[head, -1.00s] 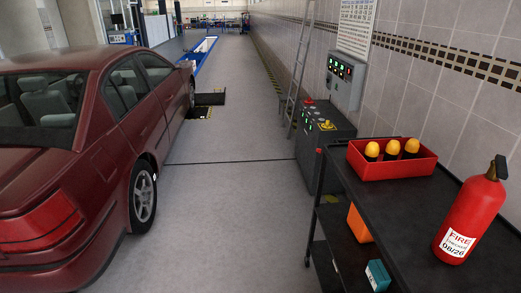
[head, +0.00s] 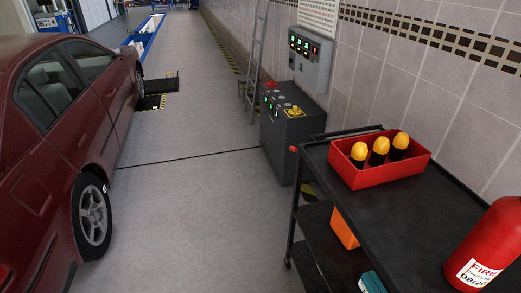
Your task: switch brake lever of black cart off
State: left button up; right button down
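The black cart (head: 430,225) stands at the right, with a dark flat top and lower shelves. A small red piece (head: 293,149) sticks out at the far left corner of its top; I cannot tell for sure if it is the brake lever, or how it is set. The far side and the wheels nearer to me are hidden or out of frame. Neither of my grippers is in view.
A red box (head: 343,172) with yellow-capped bottles and a fire extinguisher (head: 490,248) stand on the cart. A grey control cabinet (head: 283,140) is behind it by the tiled wall. A dark red car (head: 50,165) is at left. The floor (head: 190,215) between is clear.

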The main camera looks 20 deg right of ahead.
aim_at(295, 150)
jog(key=z, duration=0.25)
jog(key=i, duration=1.6)
jog(key=z, duration=0.65)
